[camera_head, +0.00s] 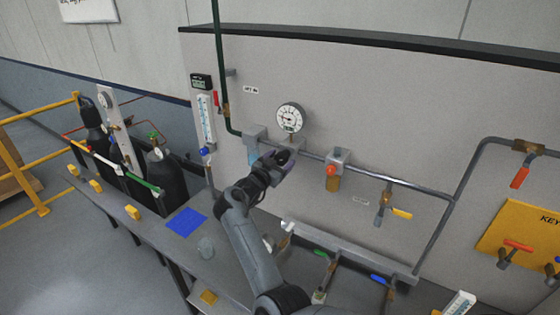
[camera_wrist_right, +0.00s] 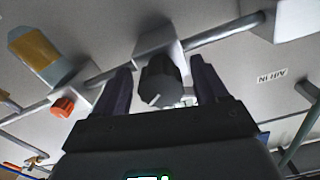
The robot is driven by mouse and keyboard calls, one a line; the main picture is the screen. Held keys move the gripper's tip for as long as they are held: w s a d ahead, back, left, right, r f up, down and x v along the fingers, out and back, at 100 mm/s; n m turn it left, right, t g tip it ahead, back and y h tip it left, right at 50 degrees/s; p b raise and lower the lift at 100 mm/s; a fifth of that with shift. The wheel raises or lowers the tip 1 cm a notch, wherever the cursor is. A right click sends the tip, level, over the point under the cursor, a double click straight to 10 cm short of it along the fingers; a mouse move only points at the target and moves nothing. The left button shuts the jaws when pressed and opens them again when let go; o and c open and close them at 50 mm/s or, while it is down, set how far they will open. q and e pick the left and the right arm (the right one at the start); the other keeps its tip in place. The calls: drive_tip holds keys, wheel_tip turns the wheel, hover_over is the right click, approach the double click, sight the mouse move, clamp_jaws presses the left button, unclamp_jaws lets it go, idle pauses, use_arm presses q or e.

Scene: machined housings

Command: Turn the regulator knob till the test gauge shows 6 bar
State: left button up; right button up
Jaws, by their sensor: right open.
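The test gauge (camera_head: 290,117) is a round white dial on the grey panel, above the pipe; its reading is too small to tell. My right gripper (camera_head: 279,160) is just below the gauge at the pipe. In the right wrist view the black regulator knob (camera_wrist_right: 160,82), with a white line on its face, hangs from a light block (camera_wrist_right: 158,42) on the pipe. My right gripper (camera_wrist_right: 160,68) is open there, with one finger on each side of the knob and a visible gap on both sides. In the head view the gripper largely hides the knob. My left gripper is out of view.
An orange-red knob (camera_head: 331,170) sits right of the gripper on the same pipe; it also shows in the wrist view (camera_wrist_right: 62,107). A yellow-handled valve (camera_head: 401,213) is further right. A flowmeter (camera_head: 205,120) stands left. A blue mat (camera_head: 186,221) lies on the bench.

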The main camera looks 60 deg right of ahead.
drive_tip(key=shift+c, duration=0.3)
drive_tip(key=c, duration=0.9)
drive_tip(key=shift+f+m+b, duration=0.1)
drive_tip(key=shift+m+b, duration=0.2)
drive_tip(key=shift+b, duration=0.1)
